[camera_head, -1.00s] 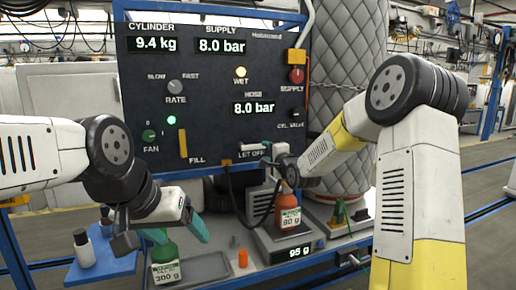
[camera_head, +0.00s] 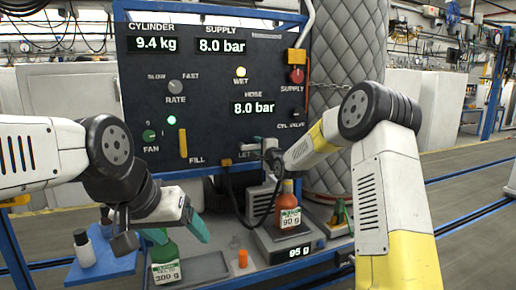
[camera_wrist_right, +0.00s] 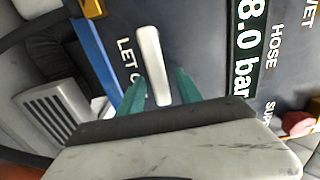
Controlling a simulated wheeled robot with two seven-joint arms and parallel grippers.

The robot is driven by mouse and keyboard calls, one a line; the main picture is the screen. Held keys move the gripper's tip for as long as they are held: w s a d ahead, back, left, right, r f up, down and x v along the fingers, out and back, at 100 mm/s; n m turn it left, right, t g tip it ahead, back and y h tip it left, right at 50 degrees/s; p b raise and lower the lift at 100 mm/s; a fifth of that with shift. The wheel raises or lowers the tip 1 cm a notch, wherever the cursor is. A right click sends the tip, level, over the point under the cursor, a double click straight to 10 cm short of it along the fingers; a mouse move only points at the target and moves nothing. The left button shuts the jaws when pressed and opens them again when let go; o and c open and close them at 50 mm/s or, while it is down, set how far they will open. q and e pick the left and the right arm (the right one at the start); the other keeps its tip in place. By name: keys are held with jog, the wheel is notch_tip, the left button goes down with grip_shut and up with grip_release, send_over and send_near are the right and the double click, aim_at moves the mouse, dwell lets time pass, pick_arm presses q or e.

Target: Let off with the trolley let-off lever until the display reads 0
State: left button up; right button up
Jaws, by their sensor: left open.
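The white let-off lever (camera_wrist_right: 150,60) stands out from the dark panel in the right wrist view, beside the partly covered LET OFF label (camera_wrist_right: 130,72). My right gripper (camera_wrist_right: 160,92) is open, with one teal finger on each side of the lever's end and visible gaps; I see no firm contact. In the head view the right gripper (camera_head: 262,145) is at the lower right of the panel and largely hides the lever. The hose display (camera_head: 254,107) reads 8.0 bar.
An orange-red bottle (camera_head: 288,208) stands on a scale (camera_head: 292,252) reading 95 g, below my right wrist. A dark hose (camera_head: 236,200) hangs from the panel. The yellow fill lever (camera_head: 183,143) and red supply knob (camera_head: 297,76) are nearby. Small bottles stand on a blue tray (camera_head: 100,262).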

grip_shut()
dwell(1.3)
